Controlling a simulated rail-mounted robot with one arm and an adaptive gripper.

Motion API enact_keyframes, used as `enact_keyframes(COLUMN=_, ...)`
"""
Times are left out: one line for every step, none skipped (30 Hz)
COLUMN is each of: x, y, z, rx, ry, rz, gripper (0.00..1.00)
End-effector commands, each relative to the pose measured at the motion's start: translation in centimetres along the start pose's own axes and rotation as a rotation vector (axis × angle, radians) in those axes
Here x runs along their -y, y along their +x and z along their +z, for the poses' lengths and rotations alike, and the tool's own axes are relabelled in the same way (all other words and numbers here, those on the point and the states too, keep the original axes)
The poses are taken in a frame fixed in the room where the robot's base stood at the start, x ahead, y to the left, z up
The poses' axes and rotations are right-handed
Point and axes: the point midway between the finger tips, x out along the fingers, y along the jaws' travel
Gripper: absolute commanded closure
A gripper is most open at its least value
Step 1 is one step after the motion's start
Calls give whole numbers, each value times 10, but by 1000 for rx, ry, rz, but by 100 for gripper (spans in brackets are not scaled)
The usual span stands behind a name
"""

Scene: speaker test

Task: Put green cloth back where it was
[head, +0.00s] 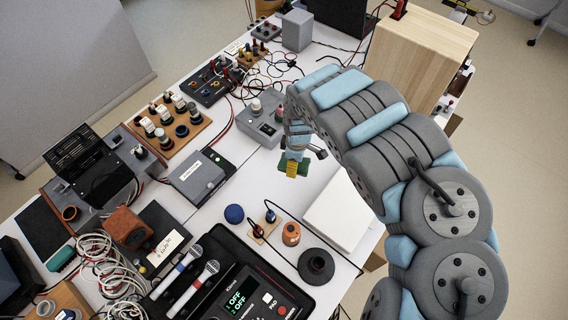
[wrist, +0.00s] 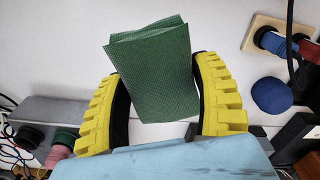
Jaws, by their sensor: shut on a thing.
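The green cloth (wrist: 158,72) is a folded, textured pad between the two yellow fingers of my gripper (wrist: 168,100) in the wrist view. My gripper is shut on it and holds it above the white table. In the head view my gripper (head: 292,170) hangs over the middle of the table, and a bit of the green cloth (head: 283,162) shows beside its yellow fingers. Most of the cloth is hidden there by the gripper.
A white flat box (head: 342,212) lies right of my gripper. A grey box with knobs (head: 262,122) stands behind it. A wooden cabinet (head: 420,60) stands at the back right.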

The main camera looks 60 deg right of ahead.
Motion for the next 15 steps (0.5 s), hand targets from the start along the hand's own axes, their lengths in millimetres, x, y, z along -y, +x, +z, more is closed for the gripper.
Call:
enact_keyframes(x=-4, y=8, z=-5, rx=-2, ry=0, rz=1, gripper=70)
enact_keyframes(x=-7, y=10, z=-7, rx=-2, ry=0, rz=2, gripper=70)
enact_keyframes(x=-10, y=11, z=-11, rx=-5, ry=-3, rz=2, gripper=70)
enact_keyframes(x=-12, y=12, z=-15, rx=-8, ry=-2, rz=2, gripper=70)
enact_keyframes(x=-14, y=14, z=-16, rx=-7, ry=-3, rz=0, gripper=70)
enact_keyframes(x=-17, y=17, z=-18, rx=-5, ry=-1, rz=-2, gripper=70)
enact_keyframes(x=-20, y=18, z=-20, rx=-4, ry=0, rz=-1, gripper=70)
enact_keyframes(x=-24, y=19, z=-22, rx=-3, ry=0, rz=3, gripper=70)
enact_keyframes(x=-26, y=21, z=-25, rx=-5, ry=-2, rz=4, gripper=70)
enact_keyframes(x=-28, y=24, z=-27, rx=-7, ry=-1, rz=3, gripper=70)
enact_keyframes(x=-28, y=27, z=-28, rx=-6, ry=-2, rz=1, gripper=70)
enact_keyframes(x=-29, y=31, z=-29, rx=-5, ry=-1, rz=-2, gripper=70)
enact_keyframes(x=-31, y=34, z=-30, rx=-3, ry=-1, rz=-2, gripper=70)
enact_keyframes(x=-33, y=36, z=-31, rx=-3, ry=0, rz=-1, gripper=70)
enact_keyframes(x=-37, y=39, z=-32, rx=-2, ry=1, rz=2, gripper=70)
